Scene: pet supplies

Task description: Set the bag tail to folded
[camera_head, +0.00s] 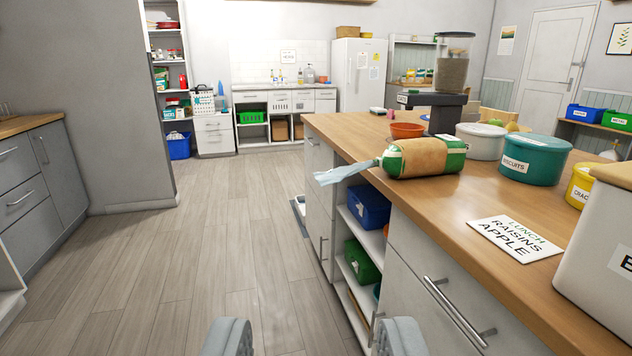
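A green bag with a broad tan band (420,157) lies on its side near the left edge of the wooden counter. Its pale blue tail (345,172) sticks out to the left, past the counter edge, and looks extended and slightly drooping rather than folded. My gripper (314,338) shows as two grey fingertips at the bottom of the view. They are wide apart with nothing between them. It is well short of the bag, over the floor beside the counter.
An orange bowl (407,130), a food dispenser (452,75), a teal biscuits tin (535,158) and a lunch card (515,237) are on the counter (450,207). Open shelves below hold a blue bin (369,206) and a green one. The floor (215,230) to the left is clear.

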